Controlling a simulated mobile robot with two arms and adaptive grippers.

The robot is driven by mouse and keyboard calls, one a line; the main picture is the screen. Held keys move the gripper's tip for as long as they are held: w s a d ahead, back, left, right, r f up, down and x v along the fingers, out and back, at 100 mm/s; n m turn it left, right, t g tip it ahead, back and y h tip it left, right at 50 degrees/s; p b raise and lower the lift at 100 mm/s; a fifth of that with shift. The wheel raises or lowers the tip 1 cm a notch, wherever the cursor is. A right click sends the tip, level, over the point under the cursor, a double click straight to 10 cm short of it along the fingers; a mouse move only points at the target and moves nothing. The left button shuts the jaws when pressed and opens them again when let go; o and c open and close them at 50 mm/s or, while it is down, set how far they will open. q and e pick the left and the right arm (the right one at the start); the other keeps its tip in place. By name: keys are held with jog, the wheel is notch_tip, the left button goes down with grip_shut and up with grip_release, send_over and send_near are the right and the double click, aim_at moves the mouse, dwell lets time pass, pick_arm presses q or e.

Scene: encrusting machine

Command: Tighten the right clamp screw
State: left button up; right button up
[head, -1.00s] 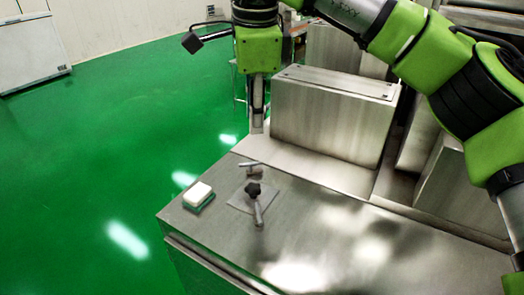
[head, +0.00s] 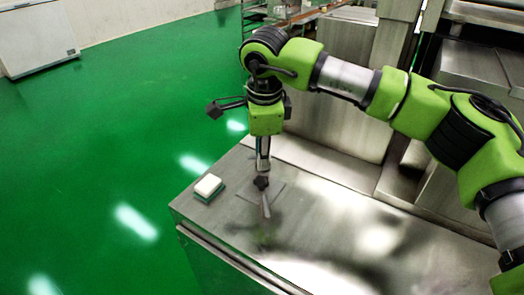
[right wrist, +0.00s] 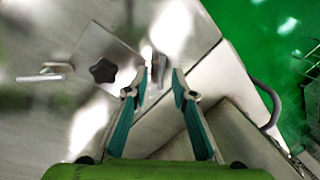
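A black star-shaped knob (head: 261,183) stands on a grey square plate on the steel table, with a metal bar (head: 266,206) beside it on the near side. In the right wrist view the knob (right wrist: 102,71) lies left of the fingers, apart from them. A small upright metal piece (right wrist: 159,68) shows between and beyond the fingertips; I cannot tell whether they touch it. My right gripper (head: 263,168) points down just behind the knob, and its teal fingers (right wrist: 156,88) are apart. It hides the far metal handle in the head view. My left gripper is not in view.
A white-and-green sponge (head: 208,187) lies near the left edge of the steel table (head: 330,235). A steel housing (head: 345,130) stands behind my right arm. Green floor (head: 90,160) is open at the left. The table's front right is clear.

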grip_shut()
jog(key=m+b, duration=0.3)
jog(key=shift+s+a+f+h, duration=0.1)
jog(key=shift+f+h, duration=0.05)
jog(key=shift+h, duration=0.15)
jog(key=shift+m+b, duration=0.65)
jog(key=shift+m, duration=0.35)
jog(key=m, duration=0.1)
jog(key=m+b, duration=0.1)
jog(key=shift+s+a+m+h, duration=0.15)
jog(key=shift+m+h, duration=0.25)
jog(key=m, duration=0.2)
jog(key=m+g, duration=0.1)
jog(key=m, duration=0.1)
jog(key=shift+a+r+m+h, duration=0.15)
jog(key=shift+r+m+h, duration=0.05)
jog(key=shift+m+h, duration=0.1)
jog(key=m, duration=0.2)
jog(key=m+g, duration=0.1)
jog(key=m, duration=0.2)
jog(key=shift+a+m, duration=0.2)
jog(key=shift+m, duration=0.1)
